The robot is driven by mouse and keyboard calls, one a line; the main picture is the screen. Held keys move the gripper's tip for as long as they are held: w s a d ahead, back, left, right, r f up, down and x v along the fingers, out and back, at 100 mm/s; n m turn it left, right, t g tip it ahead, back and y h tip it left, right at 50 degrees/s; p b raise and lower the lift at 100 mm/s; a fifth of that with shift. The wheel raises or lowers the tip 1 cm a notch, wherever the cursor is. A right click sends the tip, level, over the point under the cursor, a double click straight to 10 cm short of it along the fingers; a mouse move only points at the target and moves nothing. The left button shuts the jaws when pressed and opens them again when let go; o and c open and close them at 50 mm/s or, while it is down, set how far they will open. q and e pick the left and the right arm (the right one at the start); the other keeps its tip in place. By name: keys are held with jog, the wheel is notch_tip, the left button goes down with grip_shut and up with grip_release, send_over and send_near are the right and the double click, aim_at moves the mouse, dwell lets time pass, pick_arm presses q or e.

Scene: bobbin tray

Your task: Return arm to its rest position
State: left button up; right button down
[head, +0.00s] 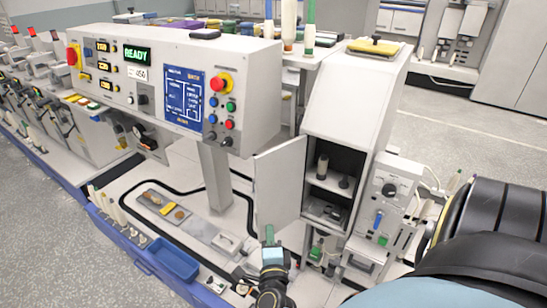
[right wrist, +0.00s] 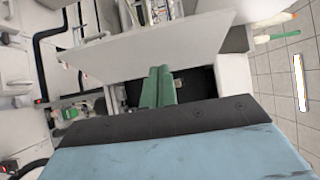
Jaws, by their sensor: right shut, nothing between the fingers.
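My right gripper (head: 269,235) is in the lower middle of the head view, in front of the open cabinet and near its door. Its green fingers are together with nothing between them. In the right wrist view the two green fingers (right wrist: 158,86) lie side by side and point toward a pale panel. My left gripper is not in view.
The open cabinet (head: 377,105) holds a dark bobbin-like piece (head: 322,168) on its shelf, and its door (head: 279,185) swings out to the left. A control panel (head: 165,80) reading READY stands at upper left. A blue bin (head: 172,260) and a grey tray (head: 195,225) lie left of the gripper.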

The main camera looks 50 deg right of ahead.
jog(key=v, duration=0.2)
jog(key=shift+a, duration=0.35)
jog(key=a+f+n+y+b, duration=0.1)
jog(key=a+f+n+y, duration=0.3)
jog(key=f, duration=0.3)
jog(key=a+f+n+y+b, duration=0.2)
jog(key=a+f+n+y, duration=0.15)
jog(key=f+n, duration=0.3)
jog(key=s+a+f+n+g+y+b, duration=0.1)
jog(key=s+a+f+n+g+y, duration=0.2)
jog(key=f, duration=0.5)
jog(key=s+a+f+n+y+b, duration=0.1)
jog(key=s+a+f+n, duration=0.4)
jog(key=f, duration=0.4)
jog(key=s+d+f+n+g+b, duration=0.1)
jog(key=s+d+f+n+g, duration=0.2)
jog(key=s+f, duration=0.4)
jog(key=s+d+f+n+g+b, duration=0.2)
jog(key=s+f+n+g, duration=0.4)
jog(key=s, duration=1.3)
notch_tip(320, 180, down, 2)
jog(key=shift+d+f+n+b, duration=0.1)
jog(key=shift+d+n+b, duration=0.2)
jog(key=shift+d+n, duration=0.35)
jog(key=shift+w+a+y, duration=0.15)
jog(key=shift+y, duration=0.1)
